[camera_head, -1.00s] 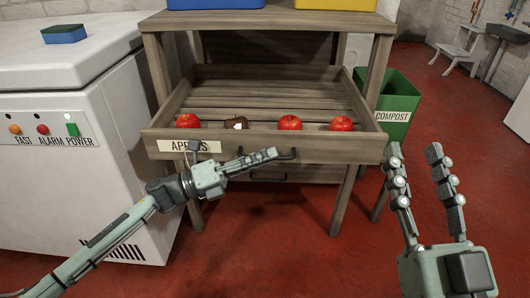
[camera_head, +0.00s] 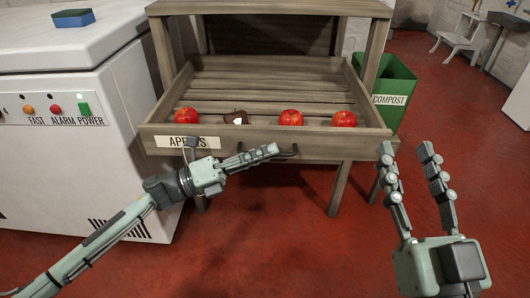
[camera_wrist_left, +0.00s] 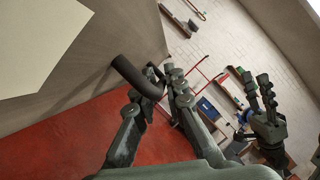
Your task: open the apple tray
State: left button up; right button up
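The apple tray (camera_head: 360,143) is a wooden slatted drawer with an "APPLES" label, pulled far out of its wooden stand. Three red apples, one of them at the left end (camera_head: 186,116), and a dark brown one with a pale patch (camera_head: 236,117) lie along its front. My left gripper (camera_head: 265,153) is at the dark handle (camera_head: 289,153) on the drawer front. In the left wrist view, its fingers (camera_wrist_left: 162,80) close around the end of the curved handle (camera_wrist_left: 132,75). My right gripper (camera_head: 407,152) is open and empty, right of the drawer's front corner.
A white chest machine (camera_head: 80,160) with buttons stands close on the left, a blue-green sponge (camera_head: 74,18) on its lid. A green compost bin (camera_head: 390,92) stands right behind the drawer. A white step stool (camera_head: 465,35) is far right. Red floor in front is clear.

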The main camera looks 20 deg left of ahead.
pick_arm(q)
jog(key=shift+s, duration=0.1)
jog(key=v, duration=1.2)
dwell(0.4)
